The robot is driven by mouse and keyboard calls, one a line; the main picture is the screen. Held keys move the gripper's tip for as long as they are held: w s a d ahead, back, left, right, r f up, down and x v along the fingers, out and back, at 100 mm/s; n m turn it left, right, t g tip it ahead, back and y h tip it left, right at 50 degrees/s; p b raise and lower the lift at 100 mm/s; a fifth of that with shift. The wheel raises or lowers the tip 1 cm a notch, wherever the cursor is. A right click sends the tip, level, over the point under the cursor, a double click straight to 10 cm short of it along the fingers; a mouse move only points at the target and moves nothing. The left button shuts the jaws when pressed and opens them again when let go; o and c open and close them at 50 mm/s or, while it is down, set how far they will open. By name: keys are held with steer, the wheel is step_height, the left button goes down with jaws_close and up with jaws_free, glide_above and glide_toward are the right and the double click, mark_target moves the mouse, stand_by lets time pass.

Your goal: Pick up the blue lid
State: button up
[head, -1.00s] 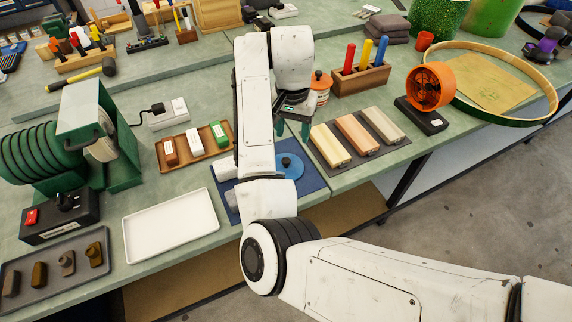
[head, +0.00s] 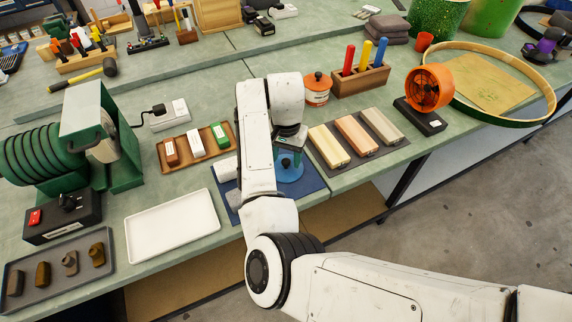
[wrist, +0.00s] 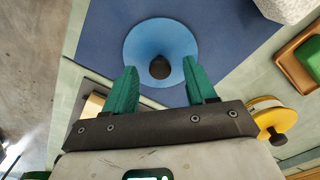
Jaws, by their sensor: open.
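The blue lid (wrist: 140,45) is a round disc with a dark knob (wrist: 160,67) at its centre. It lies on a dark blue mat (wrist: 225,20) in the wrist view. My gripper (wrist: 166,78) is open, and its two green fingers stand either side of the near part of the lid, with the knob between the fingertips. I cannot tell whether the fingers touch the lid. In the head view, part of the lid (head: 291,174) shows below my gripper (head: 287,158), and my arm hides the rest.
A tray of wooden blocks (head: 357,140) lies right of the mat. Left are a brown tray with several small blocks (head: 196,142) and an empty white tray (head: 172,228).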

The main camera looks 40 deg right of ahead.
steer(key=shift+f, duration=0.55)
jaws_close()
steer(key=shift+r, duration=0.1)
